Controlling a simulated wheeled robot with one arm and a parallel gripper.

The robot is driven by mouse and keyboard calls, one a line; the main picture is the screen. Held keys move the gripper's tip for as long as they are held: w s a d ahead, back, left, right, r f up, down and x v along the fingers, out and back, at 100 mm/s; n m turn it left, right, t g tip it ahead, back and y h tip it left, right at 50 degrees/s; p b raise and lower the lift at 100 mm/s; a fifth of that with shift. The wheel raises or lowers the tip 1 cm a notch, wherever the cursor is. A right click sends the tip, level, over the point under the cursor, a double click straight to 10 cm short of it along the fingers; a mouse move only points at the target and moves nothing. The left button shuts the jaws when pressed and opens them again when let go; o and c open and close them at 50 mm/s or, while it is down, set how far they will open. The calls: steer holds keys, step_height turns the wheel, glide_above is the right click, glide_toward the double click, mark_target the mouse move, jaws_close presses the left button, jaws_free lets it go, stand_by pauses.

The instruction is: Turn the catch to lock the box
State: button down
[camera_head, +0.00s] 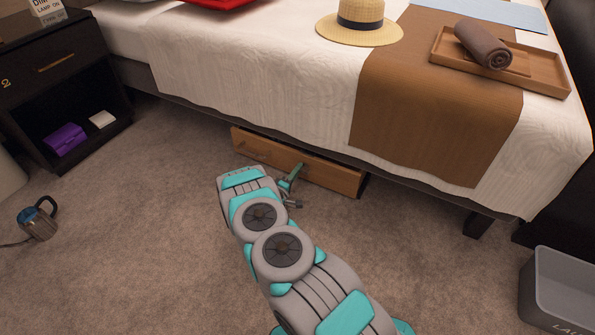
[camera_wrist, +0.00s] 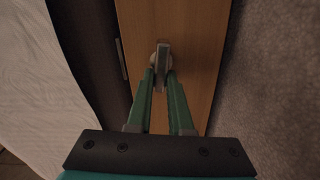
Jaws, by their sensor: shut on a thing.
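The box (camera_head: 334,178) is a long wooden box, low under the edge of the bed; its wooden front (camera_wrist: 198,40) fills the middle of the wrist view. The catch (camera_wrist: 162,55) is a small grey metal piece on that front. My gripper (camera_wrist: 163,80) has its two teal fingertips closed on the catch, one on each side. In the head view my gripper (camera_head: 291,180) reaches the box front, and my arm hides part of the floor before it. The catch is too small to make out in the head view.
The bed (camera_head: 260,70) overhangs the box and carries a straw hat (camera_head: 360,22) and a wooden tray (camera_head: 545,85) with a rolled towel. A dark nightstand (camera_head: 60,75), a kettle (camera_head: 38,222) and a grey bin (camera_head: 565,285) stand around.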

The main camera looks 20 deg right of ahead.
steer(key=shift+f+n, duration=0.1)
steer(key=shift+n, duration=0.7)
steer(key=c, duration=0.8)
jaws_free()
steer(key=shift+a, duration=0.1)
steer(key=v, duration=0.7)
steer(key=shift+s+a, duration=0.25)
